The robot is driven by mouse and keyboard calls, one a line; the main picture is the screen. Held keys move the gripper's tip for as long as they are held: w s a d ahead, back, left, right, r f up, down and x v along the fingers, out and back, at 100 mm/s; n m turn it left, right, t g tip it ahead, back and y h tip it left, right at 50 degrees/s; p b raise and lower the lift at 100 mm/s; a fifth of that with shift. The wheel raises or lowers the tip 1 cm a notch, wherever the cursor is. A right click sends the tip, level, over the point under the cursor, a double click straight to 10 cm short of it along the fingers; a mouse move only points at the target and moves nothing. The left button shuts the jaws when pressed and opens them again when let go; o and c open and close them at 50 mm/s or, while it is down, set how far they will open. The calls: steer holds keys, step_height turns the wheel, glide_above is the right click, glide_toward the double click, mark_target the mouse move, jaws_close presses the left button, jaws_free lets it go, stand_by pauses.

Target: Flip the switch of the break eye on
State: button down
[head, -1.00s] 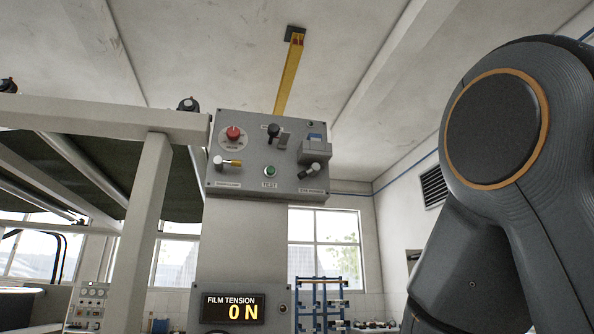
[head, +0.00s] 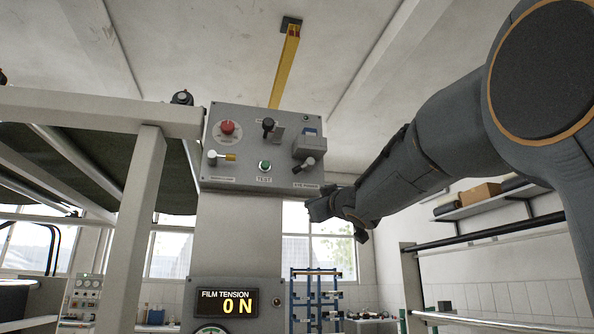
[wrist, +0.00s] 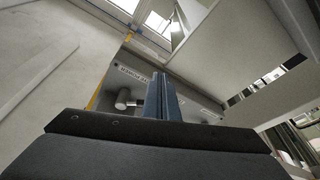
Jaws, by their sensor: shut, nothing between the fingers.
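The grey control panel (head: 240,180) shows in the head view on a light post. At its lower right is a dark lever switch with a pale tip (head: 304,165), above a small label that seems to read EYE POWER. My gripper (head: 314,208) is shut and empty, just below and right of the panel's lower right corner. In the wrist view the shut blue-grey fingers (wrist: 163,98) point towards the panel face. A grey cylindrical switch part (wrist: 126,98) shows just left of them. I cannot tell whether the fingers touch anything.
A film tension display (head: 228,303) reads 0 N below. A pale frame (head: 147,220) stands left.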

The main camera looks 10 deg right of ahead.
mark_target(301, 169)
steer(key=s+a+r+n+y, duration=0.1)
steer(key=s+r+n+y, duration=0.1)
steer(key=r, duration=0.4)
steer(key=s+a+r+n+t+y, duration=0.1)
steer(key=s+a+r+n+y, duration=0.1)
steer(key=r, duration=0.4)
steer(key=shift+s+r+n, duration=0.3)
steer(key=shift+s, duration=0.45)
steer(key=p+x, duration=0.5)
steer(key=x, duration=0.5)
steer(key=shift+w+d+f+b, duration=0.2)
steer(key=shift+d+f, duration=0.3)
steer(key=shift+f, duration=0.35)
steer(key=shift+w+d+f+b, duration=0.1)
steer(key=shift+w+d+f, duration=0.1)
steer(key=shift+d+f, duration=0.5)
steer(key=shift+s+a+f, duration=0.15)
steer(key=shift+a, duration=0.2)
steer(key=shift+d, duration=0.1)
